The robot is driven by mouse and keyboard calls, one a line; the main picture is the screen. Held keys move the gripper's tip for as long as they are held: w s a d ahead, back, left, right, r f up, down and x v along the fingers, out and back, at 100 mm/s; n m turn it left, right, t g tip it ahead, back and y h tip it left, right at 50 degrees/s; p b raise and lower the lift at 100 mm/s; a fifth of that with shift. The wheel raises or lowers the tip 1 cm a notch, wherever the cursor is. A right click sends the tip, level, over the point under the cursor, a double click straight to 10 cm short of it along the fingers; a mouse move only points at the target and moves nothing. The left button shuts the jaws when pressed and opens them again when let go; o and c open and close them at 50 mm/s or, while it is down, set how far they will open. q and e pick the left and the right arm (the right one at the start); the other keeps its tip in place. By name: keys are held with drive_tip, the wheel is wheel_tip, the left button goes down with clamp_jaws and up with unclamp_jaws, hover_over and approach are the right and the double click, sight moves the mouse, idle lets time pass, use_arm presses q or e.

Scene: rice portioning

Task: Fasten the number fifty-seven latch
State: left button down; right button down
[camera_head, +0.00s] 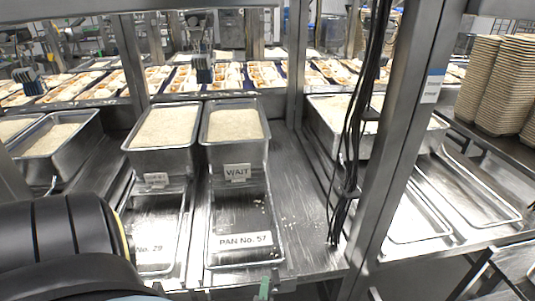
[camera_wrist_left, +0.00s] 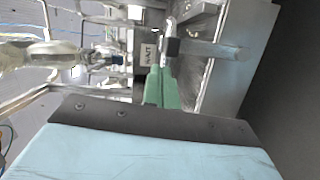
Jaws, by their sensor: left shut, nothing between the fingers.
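The pan labelled PAN No. 57 (camera_head: 245,240) is a shallow steel tray at the middle front of the bench, with a WAIT sign (camera_head: 237,172) at its back. I cannot make out its latch clearly in the head view. My left gripper (camera_head: 264,287) shows only as a green fingertip just below the pan's front edge. In the left wrist view its two green fingers (camera_wrist_left: 160,88) lie together, shut and empty. A grey metal fitting (camera_wrist_left: 171,46) stands just beyond the fingertips; I cannot tell whether they touch. The WAIT sign also shows there (camera_wrist_left: 148,54). My right gripper is in neither view.
The pan labelled No. 29 (camera_head: 152,250) lies just left. Deep rice-filled bins (camera_head: 232,148) stand behind both pans. A steel post (camera_head: 400,150) and hanging black cables (camera_head: 350,190) rise to the right. Stacked tan trays (camera_head: 485,85) stand far right.

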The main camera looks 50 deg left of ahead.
use_arm(q)
drive_tip(key=s+a+v, duration=0.1)
drive_tip(key=v, duration=0.9)
drive_tip(key=shift+s+a+r, duration=0.15)
drive_tip(key=shift+s+r, duration=0.15)
drive_tip(key=shift+s, duration=0.3)
drive_tip(key=s+d+f+m+g+h, duration=0.1)
drive_tip(key=d+f+m+h, duration=0.45)
drive_tip(key=f+m, duration=0.3)
drive_tip(key=s+d+f+m+g+h, duration=0.1)
drive_tip(key=d+f+m+h, duration=0.3)
drive_tip(key=f+m+h, duration=0.4)
drive_tip(key=s+a+f+m+g, duration=0.2)
drive_tip(key=s+f+m+g, duration=0.3)
drive_tip(key=s, duration=0.3)
drive_tip(key=s+a+f+m+g+y+b, duration=0.1)
drive_tip(key=s+a+f+m+g, duration=0.1)
drive_tip(key=s+f+m+g, duration=0.2)
drive_tip(key=s+f+m, duration=0.2)
drive_tip(key=s+f, duration=0.2)
drive_tip(key=s, duration=0.1)
drive_tip(key=shift+s+a+g, duration=0.25)
drive_tip(key=shift+a+g, duration=0.1)
drive_tip(key=shift+g, duration=0.05)
drive_tip(key=shift+y, duration=0.25)
